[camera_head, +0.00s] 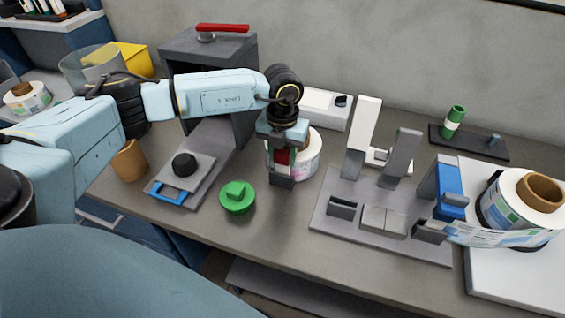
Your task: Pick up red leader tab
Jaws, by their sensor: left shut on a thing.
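My left gripper (283,178) points down over the middle of the table and is shut on the red leader tab (282,157). Only a small red patch of the tab shows between the fingers; the rest is hidden by them. A white label roll (308,158) is right behind the gripper and partly covered by it. I cannot tell whether the tab is joined to this roll. My right gripper is not in view.
A green knobbed disc (237,198) lies left of the gripper. A grey fixture plate (335,226) with upright posts stands to the right. A large label roll (498,203) is at far right. A grey box with a red handle (222,28) stands at back left. Table front centre is clear.

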